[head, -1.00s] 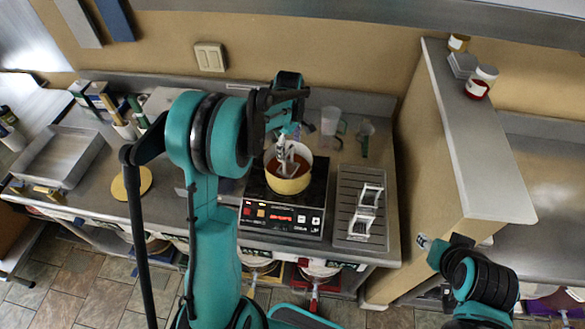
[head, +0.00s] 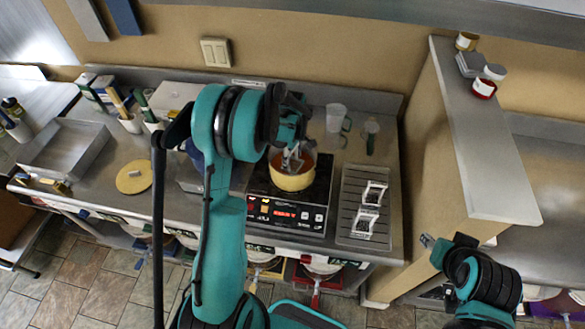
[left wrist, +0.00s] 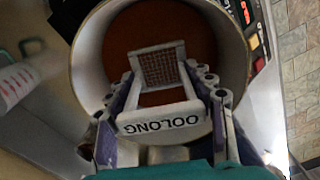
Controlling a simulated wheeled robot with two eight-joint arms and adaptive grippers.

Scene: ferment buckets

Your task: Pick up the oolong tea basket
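The oolong tea basket (left wrist: 161,122) has a pale frame with a bar lettered "OOLONG" and a mesh body. It sits in the pot (head: 293,182) of brown-orange liquid, on the black cooker. It shows small in the head view (head: 292,161). My left gripper (left wrist: 165,92) is over the pot, one finger at each side of the basket's frame. Whether the fingers press on it I cannot tell. The gripper's upper part hides some of the pot in the head view. My right gripper (head: 428,241) is low at the right, away from the pot; its fingers are unclear.
Two pale basket frames (head: 368,208) stand on the slatted drip tray (head: 352,186) right of the cooker (head: 286,212). Clear cups (head: 336,118) stand behind. A metal tray (head: 66,150) and a round yellow board (head: 134,177) lie left. A partition (head: 470,120) rises at the right.

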